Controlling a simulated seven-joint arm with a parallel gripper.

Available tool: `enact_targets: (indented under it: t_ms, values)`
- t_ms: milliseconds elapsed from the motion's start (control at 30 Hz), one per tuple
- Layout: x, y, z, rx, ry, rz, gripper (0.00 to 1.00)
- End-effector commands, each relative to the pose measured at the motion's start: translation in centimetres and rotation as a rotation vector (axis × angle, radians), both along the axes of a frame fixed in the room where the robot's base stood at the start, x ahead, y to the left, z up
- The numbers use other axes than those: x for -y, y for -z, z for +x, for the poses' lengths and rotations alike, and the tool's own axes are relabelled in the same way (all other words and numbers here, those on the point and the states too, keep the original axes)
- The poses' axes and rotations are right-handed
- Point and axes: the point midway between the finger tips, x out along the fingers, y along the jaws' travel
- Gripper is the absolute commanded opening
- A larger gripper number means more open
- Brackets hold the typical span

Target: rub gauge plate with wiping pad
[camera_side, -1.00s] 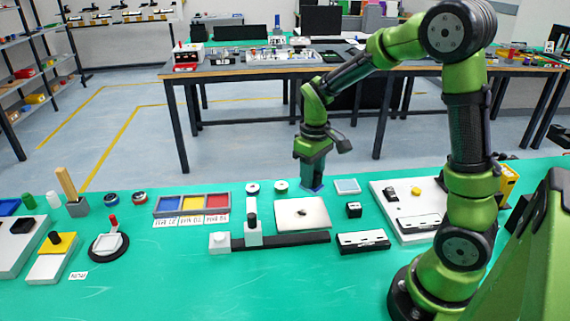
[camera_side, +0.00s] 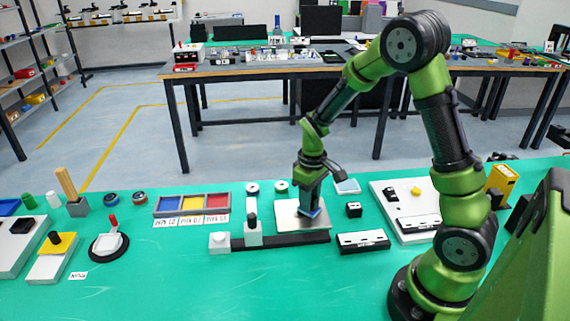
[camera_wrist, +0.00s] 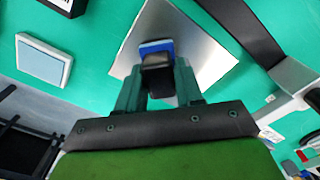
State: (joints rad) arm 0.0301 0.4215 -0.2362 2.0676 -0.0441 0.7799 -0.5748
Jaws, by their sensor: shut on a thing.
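The gauge plate is a flat silver-white square (camera_side: 288,222) near the middle of the green table, beside a dark rail. It fills the upper middle of the wrist view (camera_wrist: 205,48). My gripper (camera_side: 310,205) points down over the plate, shut on the wiping pad, a small blue block with a dark grip. The pad's blue edge (camera_side: 313,213) shows low over the plate's right part, and it also shows between the fingers in the wrist view (camera_wrist: 155,46). I cannot tell whether the pad touches the plate. The plate's surface under the pad and gripper is hidden.
A dark rail with a white slider (camera_side: 253,233) runs along the plate's near side. A pale blue square block (camera_side: 347,186) and a small black block (camera_side: 354,210) stand to the right. Two small round pieces (camera_side: 281,187) sit behind the plate.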

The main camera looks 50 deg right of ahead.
Motion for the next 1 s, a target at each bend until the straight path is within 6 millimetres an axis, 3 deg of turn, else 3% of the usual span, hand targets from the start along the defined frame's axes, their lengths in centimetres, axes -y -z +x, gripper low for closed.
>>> enact_targets:
  t_ms: [467, 900, 967, 1000]
  values:
    - [-3.0, 0.5, 3.0, 0.000, -0.003, -0.001, 0.12]
    - [0.1, 0.5, -0.1, -0.001, 0.002, 0.000, 0.12]
    - [0.0, -0.1, 0.1, 0.003, -0.002, 0.000, 0.12]
    - [0.0, -1.3, 0.1, 0.007, -0.002, 0.000, 0.12]
